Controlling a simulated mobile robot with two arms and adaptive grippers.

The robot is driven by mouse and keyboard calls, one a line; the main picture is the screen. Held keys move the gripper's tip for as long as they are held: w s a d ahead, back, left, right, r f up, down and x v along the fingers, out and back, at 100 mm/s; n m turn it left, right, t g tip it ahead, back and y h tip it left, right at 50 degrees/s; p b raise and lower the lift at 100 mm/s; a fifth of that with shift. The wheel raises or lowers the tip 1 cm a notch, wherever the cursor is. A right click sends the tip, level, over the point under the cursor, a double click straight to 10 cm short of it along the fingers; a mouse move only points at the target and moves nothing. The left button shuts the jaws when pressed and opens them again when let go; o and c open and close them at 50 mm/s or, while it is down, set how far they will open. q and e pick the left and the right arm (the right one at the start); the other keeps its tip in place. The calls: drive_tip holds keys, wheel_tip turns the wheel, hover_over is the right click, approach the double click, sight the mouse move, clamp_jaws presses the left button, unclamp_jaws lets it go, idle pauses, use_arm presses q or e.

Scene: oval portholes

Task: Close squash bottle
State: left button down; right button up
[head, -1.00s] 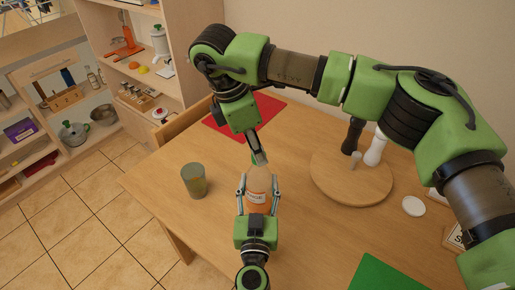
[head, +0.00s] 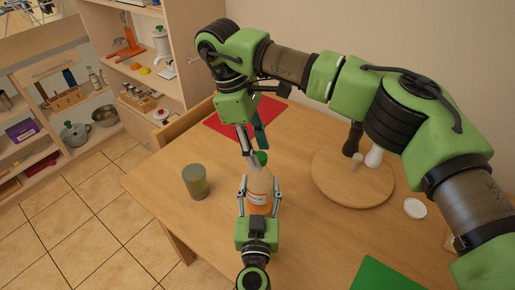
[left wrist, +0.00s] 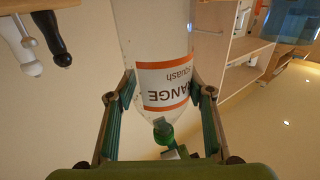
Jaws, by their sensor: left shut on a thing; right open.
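The squash bottle (head: 259,188), clear with an orange label, stands upright on the table. My left gripper (head: 258,196) is shut around its body; the label shows upside down between the fingers in the left wrist view (left wrist: 165,85). A green cap (head: 261,158) is at the bottle's top and also shows in the left wrist view (left wrist: 163,134). Whether it is fully seated I cannot tell. My right gripper (head: 254,148) reaches down from above with its fingers spread, right by the cap. Its fingers partly hide the bottle's neck.
A round wooden board (head: 345,192) with a dark and a white mill is to the right, with a white disc (head: 414,207) beyond. A red mat (head: 225,128) and a green mat (head: 387,276) lie flat.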

drive_tip(key=shift+r, duration=2.25)
drive_tip(key=shift+c, duration=0.4)
